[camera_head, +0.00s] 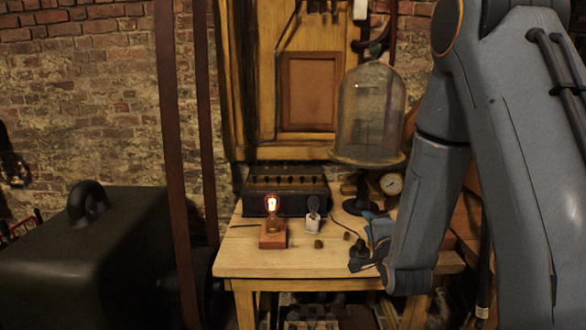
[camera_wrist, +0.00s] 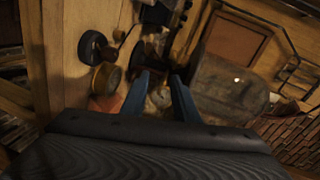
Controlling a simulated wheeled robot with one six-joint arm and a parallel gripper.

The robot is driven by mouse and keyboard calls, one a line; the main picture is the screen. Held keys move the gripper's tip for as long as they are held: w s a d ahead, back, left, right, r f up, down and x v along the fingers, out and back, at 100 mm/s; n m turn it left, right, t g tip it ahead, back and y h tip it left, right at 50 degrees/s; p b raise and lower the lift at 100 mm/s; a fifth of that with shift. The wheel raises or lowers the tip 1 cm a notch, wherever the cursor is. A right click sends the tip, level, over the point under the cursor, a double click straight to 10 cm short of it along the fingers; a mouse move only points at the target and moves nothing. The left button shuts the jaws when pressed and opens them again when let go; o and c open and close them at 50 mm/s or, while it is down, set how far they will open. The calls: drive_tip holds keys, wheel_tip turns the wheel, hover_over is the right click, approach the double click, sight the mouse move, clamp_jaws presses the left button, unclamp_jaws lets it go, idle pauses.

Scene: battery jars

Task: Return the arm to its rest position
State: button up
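My arm (camera_head: 436,150) comes down from the upper right of the head view, bent, with its wrist low over the right part of the wooden table (camera_head: 255,267). My gripper (camera_head: 362,246) points left and is partly hidden by the wrist. In the wrist view, the two blue fingers of my gripper (camera_wrist: 160,92) stand apart with nothing held between them. A lit bulb (camera_head: 271,204) stands on a wooden base (camera_head: 272,236) left of the gripper. An unlit bulb (camera_head: 313,210) in a white holder stands between them.
A glass bell jar (camera_head: 370,112) on a stand rises behind the gripper, with a round gauge (camera_head: 391,184) beside it. A black box (camera_head: 286,190) stands at the table's back. Two small dark lumps (camera_head: 318,244) lie on the tabletop. A large dark case (camera_head: 90,255) is at left.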

drive_tip(key=s+a+f+n+g, duration=0.1)
drive_tip(key=s+n+g, duration=0.6)
drive_tip(key=s, duration=0.8)
drive_tip(key=s+a+f+n+g, duration=0.1)
drive_tip(key=s+f+n+g, duration=0.1)
drive_tip(key=s+n+g, duration=0.6)
drive_tip(key=s+n, duration=0.1)
drive_tip(key=s, duration=0.5)
drive_tip(key=shift+s+f, duration=0.2)
drive_tip(key=shift+s, duration=0.2)
